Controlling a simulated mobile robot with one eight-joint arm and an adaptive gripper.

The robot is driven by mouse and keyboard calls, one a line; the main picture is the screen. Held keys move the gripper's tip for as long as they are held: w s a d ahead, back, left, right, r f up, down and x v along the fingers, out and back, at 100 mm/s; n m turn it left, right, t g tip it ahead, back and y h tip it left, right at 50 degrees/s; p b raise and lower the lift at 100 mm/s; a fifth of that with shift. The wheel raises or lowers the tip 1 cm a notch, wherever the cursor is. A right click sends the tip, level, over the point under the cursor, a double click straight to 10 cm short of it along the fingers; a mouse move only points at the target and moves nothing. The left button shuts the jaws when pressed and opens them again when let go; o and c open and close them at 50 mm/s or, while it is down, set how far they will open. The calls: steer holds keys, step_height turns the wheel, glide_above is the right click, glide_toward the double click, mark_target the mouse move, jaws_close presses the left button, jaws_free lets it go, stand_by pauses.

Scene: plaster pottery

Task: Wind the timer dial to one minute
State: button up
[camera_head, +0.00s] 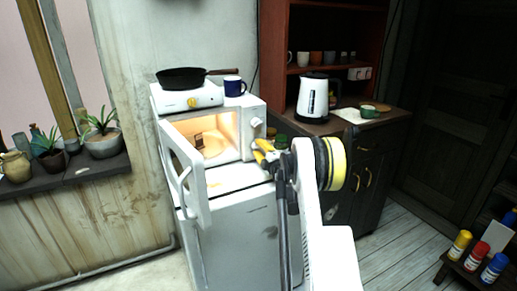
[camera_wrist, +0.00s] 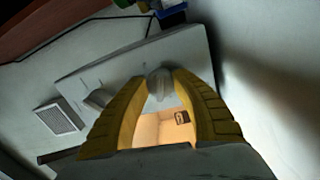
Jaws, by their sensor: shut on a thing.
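The white microwave (camera_head: 203,108) stands on a white cabinet, its door (camera_head: 187,172) swung open to the left and its inside lit. The upper knob (camera_head: 257,122) shows on the right of its front. My yellow-fingered gripper (camera_head: 262,152) is just below that knob, at the right side of the front, and hides the lower dial in the head view. In the wrist view, my gripper (camera_wrist: 160,98) is shut on the grey lower dial (camera_wrist: 160,82), with a finger on each side. The other knob (camera_wrist: 97,99) is to its left, free. I cannot read the dial's marks.
A hot plate (camera_head: 190,97) with a black pan (camera_head: 181,78) and a blue mug (camera_head: 234,86) stand on the microwave. A kettle (camera_head: 313,98) stands on the dark cabinet to the right. The open door is left of my gripper.

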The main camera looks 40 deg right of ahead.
stand_by(0.3)
steer(key=o, duration=1.2)
steer(key=v, duration=1.2)
